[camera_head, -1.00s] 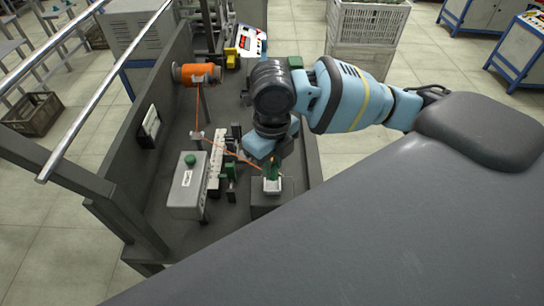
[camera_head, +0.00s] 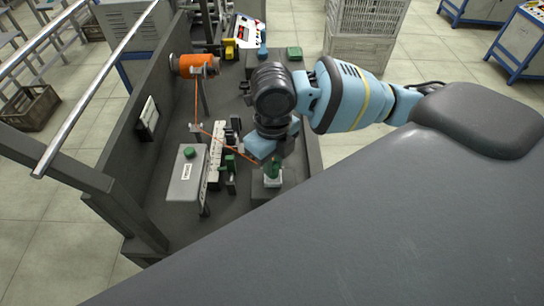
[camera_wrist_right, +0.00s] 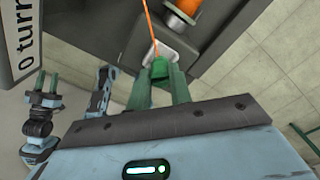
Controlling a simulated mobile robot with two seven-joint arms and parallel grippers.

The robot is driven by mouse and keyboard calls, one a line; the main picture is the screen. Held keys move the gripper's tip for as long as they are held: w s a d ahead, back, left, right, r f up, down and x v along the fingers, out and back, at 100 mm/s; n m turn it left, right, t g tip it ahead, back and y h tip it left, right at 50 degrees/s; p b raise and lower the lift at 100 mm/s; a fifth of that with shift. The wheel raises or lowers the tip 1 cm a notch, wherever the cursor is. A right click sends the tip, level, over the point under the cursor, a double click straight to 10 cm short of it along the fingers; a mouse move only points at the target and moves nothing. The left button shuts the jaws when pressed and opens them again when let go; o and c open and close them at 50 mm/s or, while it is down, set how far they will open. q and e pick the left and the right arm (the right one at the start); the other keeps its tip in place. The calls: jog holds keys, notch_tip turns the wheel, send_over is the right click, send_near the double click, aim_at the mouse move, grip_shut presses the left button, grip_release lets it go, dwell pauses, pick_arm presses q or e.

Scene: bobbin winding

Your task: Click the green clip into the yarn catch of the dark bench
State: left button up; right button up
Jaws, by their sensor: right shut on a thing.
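My right gripper (camera_head: 272,163) reaches down over the near right end of the dark bench (camera_head: 180,230). It is shut on the green clip (camera_wrist_right: 160,68), which shows between its two green fingers in the wrist view. Orange yarn (camera_wrist_right: 150,30) runs from the clip towards the orange bobbin (camera_wrist_right: 186,10). A small pale holder, apparently the yarn catch (camera_head: 273,182), sits on a dark block right under the fingertips. I cannot tell whether the clip touches it. What looks like my left gripper (camera_wrist_right: 47,82) is small at the left of the wrist view, its fingers apart.
A grey box with a green button (camera_head: 188,180) and a white strip (camera_head: 216,150) stand left of the gripper. A control panel (camera_head: 247,30) and a green block (camera_head: 294,53) are farther back.

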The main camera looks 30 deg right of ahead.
jog(key=shift+f, duration=0.9)
jog(key=o, duration=1)
jog(key=shift+r, duration=0.1)
notch_tip(320, 180, up, 8)
jog(key=shift+f, duration=0.1)
